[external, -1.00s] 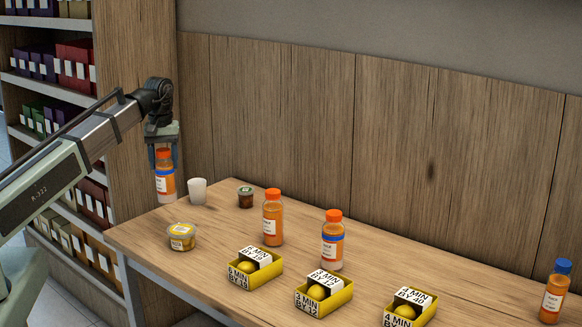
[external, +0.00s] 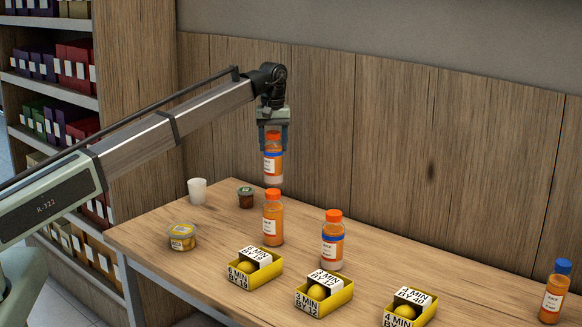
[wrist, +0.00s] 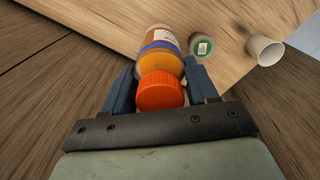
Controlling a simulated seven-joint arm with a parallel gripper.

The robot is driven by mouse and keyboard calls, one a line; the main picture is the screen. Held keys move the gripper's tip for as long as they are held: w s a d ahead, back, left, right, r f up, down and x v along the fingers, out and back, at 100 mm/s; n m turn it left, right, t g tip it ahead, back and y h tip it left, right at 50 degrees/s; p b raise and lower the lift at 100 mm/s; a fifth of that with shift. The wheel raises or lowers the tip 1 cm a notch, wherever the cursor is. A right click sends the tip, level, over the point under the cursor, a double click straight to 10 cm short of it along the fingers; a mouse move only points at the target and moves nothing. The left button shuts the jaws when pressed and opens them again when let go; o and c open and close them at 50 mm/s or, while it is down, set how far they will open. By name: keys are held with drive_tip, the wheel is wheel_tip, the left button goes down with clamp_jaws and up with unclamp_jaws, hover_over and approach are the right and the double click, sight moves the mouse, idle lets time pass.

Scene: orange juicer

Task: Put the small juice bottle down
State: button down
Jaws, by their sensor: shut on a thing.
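My gripper (external: 273,135) is shut on a small juice bottle (external: 273,164) with an orange cap, a blue band and a white label. The bottle hangs upright in the air, above and behind the orange-capped bottle (external: 273,218) on the table (external: 400,262) in the external view. In the wrist view the held bottle (wrist: 162,52) sits between the two blue fingers, its orange cap nearest the camera. A gap to the tabletop shows under it in the external view.
Another orange-capped bottle (external: 333,240) and a blue-capped bottle (external: 556,292) stand on the table. Yellow boxes (external: 254,268) line the front. The wooden wall is behind.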

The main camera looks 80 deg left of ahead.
sight(274, 174)
drive_tip(key=shift+f+n, duration=0.2)
drive_tip(key=shift+n, duration=0.1)
drive_tip(key=shift+f, duration=4.95)
drive_tip(key=shift+c, duration=1.5)
unclamp_jaws()
wheel_tip(274, 174, up, 12)
drive_tip(key=shift+r, duration=0.2)
